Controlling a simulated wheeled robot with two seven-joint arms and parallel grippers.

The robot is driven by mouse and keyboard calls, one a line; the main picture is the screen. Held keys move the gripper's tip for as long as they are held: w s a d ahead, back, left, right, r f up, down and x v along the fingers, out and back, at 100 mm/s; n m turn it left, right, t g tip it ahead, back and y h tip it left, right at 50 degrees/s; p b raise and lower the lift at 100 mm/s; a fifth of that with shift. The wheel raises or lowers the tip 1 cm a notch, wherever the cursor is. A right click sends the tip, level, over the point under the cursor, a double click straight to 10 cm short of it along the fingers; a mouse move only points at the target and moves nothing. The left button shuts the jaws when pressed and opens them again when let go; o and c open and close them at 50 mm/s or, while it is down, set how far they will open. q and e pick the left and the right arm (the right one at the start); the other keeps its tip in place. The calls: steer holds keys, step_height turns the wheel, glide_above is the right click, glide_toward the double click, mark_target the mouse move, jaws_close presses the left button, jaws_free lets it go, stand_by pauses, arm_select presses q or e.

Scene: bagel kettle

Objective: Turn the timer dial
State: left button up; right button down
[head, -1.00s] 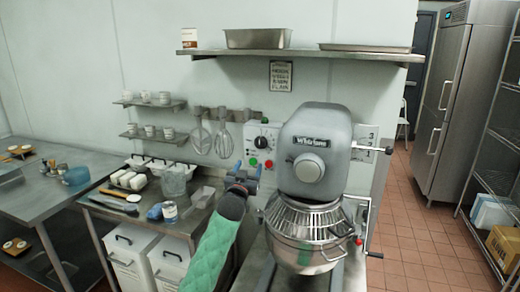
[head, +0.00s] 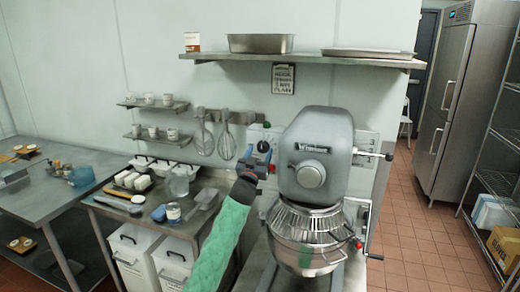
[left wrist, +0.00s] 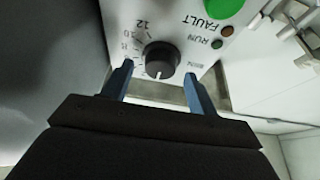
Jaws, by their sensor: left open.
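The timer dial (left wrist: 161,60) is a round black knob with a white pointer line on a pale panel (left wrist: 185,25) with printed numbers, seen in the left wrist view. My left gripper (left wrist: 158,72) is open, its two blue fingers appearing on either side of the dial, with a gap on both sides. I cannot tell how far the fingertips are from the panel. In the head view my left gripper (head: 260,157) is in front of the mixer's control panel and hides much of it. My right gripper is not in view.
The large grey mixer (head: 318,150) with its caged steel bowl (head: 308,240) stands just right of my left gripper. Whisks (head: 226,142) hang on the wall to the left. A green button (left wrist: 223,7) and small lamps are near the dial.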

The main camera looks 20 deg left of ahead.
arm_select(q)
steer(key=shift+w+d+r, duration=0.1)
steer(key=shift+w, duration=0.3)
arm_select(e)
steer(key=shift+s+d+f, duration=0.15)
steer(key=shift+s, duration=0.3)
arm_select(q)
steer(key=c, duration=1)
